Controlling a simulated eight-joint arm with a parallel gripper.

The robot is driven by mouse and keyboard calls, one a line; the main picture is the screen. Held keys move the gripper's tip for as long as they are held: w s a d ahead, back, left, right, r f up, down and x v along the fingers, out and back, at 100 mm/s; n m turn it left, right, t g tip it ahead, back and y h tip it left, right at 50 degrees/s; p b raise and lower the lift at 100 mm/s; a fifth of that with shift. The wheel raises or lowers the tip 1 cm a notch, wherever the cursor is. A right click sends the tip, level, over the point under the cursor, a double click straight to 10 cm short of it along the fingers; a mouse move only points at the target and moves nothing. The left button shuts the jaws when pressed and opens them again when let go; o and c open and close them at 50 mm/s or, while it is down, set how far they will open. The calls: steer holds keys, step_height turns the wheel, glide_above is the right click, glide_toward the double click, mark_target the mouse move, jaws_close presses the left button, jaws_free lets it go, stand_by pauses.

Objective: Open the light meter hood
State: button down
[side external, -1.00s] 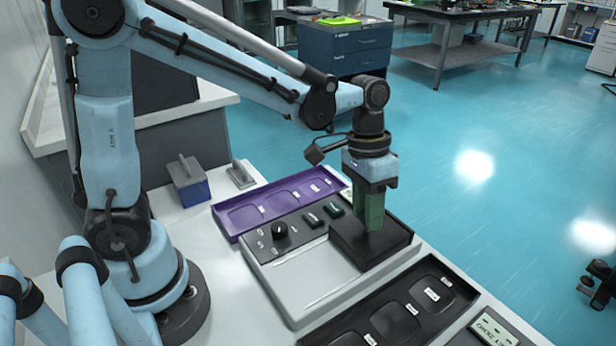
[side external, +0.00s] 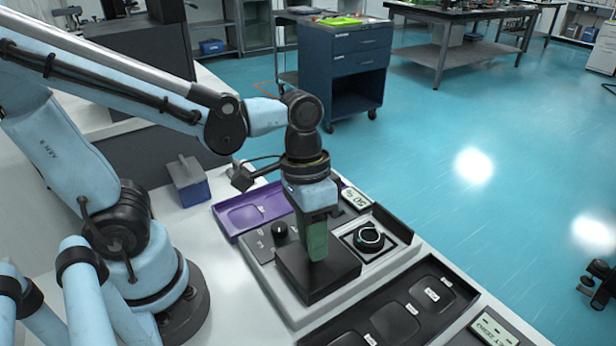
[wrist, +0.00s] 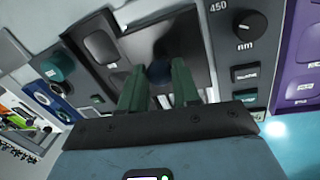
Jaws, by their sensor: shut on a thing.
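The light meter hood (side external: 318,281) is a dark block on the light grey meter body (side external: 290,302). It sits toward the left part of the body. A round sensor (side external: 369,239) with a pale ring lies uncovered in a dark recess to its right. My gripper (side external: 317,252) points down over the hood, its green fingers shut on the hood's knob. In the wrist view the dark blue knob (wrist: 158,74) shows between the two fingers, with the dark hood plate behind it.
A purple tray (side external: 238,222) lies behind the meter and a black tray (side external: 450,290) with shallow pockets lies in front. A blue box (side external: 190,188) stands at the back left. A small display (side external: 495,330) is at the front right.

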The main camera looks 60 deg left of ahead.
steer(key=shift+s, duration=0.25)
steer(key=c, duration=0.8)
jaws_free()
steer(key=shift+w, duration=0.1)
steer(key=shift+w+a+r, duration=0.1)
steer(key=shift+a+r, duration=0.25)
steer(key=shift+r, duration=1.6)
steer(key=shift+w+a+r, duration=0.1)
steer(key=shift+a+r, duration=0.3)
steer(key=shift+r, duration=1.6)
steer(key=shift+a+r, duration=0.35)
steer(key=shift+r, duration=1.6)
steer(key=shift+w+a+f+n+t+y, duration=0.35)
steer(key=shift+w+a+f+t, duration=0.5)
steer(key=shift+a+f+t, duration=0.35)
steer(key=shift+w+a+f+n+t+y, duration=0.4)
steer(key=shift+w+a+f+t, duration=0.4)
steer(key=shift+a+f+t, duration=0.45)
steer(key=shift+w+a+f+n+t+y, duration=0.35)
steer(key=shift+w+a+f+t, duration=0.5)
steer(key=shift+a+f+t, duration=0.4)
